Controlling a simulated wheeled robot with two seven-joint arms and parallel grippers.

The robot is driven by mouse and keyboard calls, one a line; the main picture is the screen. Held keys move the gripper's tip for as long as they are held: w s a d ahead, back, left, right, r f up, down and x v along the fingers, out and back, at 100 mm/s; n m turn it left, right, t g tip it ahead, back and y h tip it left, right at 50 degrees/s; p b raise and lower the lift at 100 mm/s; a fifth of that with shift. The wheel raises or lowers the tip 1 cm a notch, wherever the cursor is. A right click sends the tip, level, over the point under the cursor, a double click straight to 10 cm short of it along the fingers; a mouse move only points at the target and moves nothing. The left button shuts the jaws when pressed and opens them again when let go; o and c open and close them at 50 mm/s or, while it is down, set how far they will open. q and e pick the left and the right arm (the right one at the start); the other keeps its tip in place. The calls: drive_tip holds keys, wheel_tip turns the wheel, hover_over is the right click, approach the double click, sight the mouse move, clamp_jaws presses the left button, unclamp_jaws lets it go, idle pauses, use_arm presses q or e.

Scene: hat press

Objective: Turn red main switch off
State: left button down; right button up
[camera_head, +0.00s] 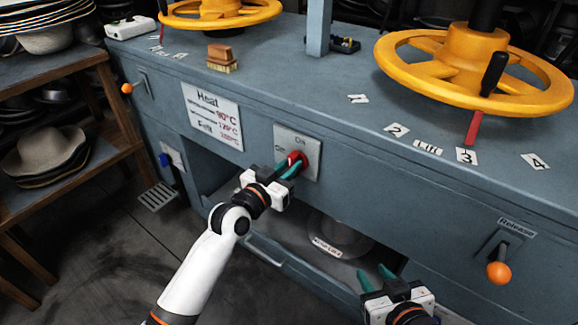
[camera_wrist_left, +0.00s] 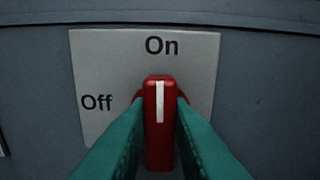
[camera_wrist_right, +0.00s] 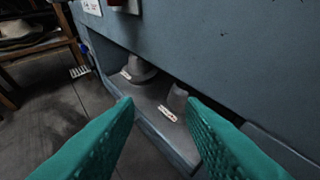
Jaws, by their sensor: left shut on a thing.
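The red main switch (camera_wrist_left: 160,110) is a rotary knob with a white line on a grey plate (camera_wrist_left: 90,75) marked "On" at the top and "Off" at the left. Its line points up at "On". In the head view the switch (camera_head: 297,158) sits on the front of the blue machine. My left gripper (camera_head: 287,167) is shut on the knob, one teal finger on each side. In the left wrist view the fingers (camera_wrist_left: 160,140) flank the knob. My right gripper (camera_head: 374,276) is open and empty, low in front of the machine's lower opening.
Orange-tipped levers stand at the left (camera_head: 127,88) and the right (camera_head: 499,272) of the machine front. A blue knob (camera_head: 164,160) is at the lower left. Yellow handwheels (camera_head: 400,75) sit above the top. A shelf with hats (camera_head: 45,150) stands at the left.

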use_arm(q)
drive_tip(key=n+p, duration=0.2)
drive_tip(key=n, duration=0.1)
drive_tip(key=shift+w+a+r, duration=0.1)
drive_tip(key=n+p, duration=0.1)
drive_tip(key=n, duration=0.2)
drive_tip(key=shift+n, duration=0.4)
drive_tip(key=n, duration=0.2)
drive_tip(key=n+p, duration=0.1)
drive_tip(key=n, duration=0.1)
drive_tip(key=shift+w+a+f+n, duration=0.1)
drive_tip(key=shift+f+n, duration=0.1)
drive_tip(key=shift+n, duration=0.1)
drive_tip(key=shift+f+n+p, duration=0.15)
drive_tip(key=shift+n+p, duration=0.2)
drive_tip(key=shift+n, duration=1.25)
drive_tip(key=shift+f+n+p, duration=0.1)
drive_tip(key=shift+n+p, duration=0.2)
drive_tip(key=shift+n, duration=1.3)
use_arm(e)
drive_tip(key=s+d+f+g+h, duration=0.1)
drive_tip(key=s+d+f+g, duration=0.1)
drive_tip(key=s+g, duration=0.2)
drive_tip(key=s+d+f+g+h, duration=0.1)
drive_tip(key=s+d+f+g, duration=0.1)
drive_tip(key=s, duration=0.6)
drive_tip(key=f+g, duration=0.1)
drive_tip(key=g, duration=0.1)
drive_tip(key=shift+d+g, duration=0.15)
drive_tip(key=shift+g, duration=0.25)
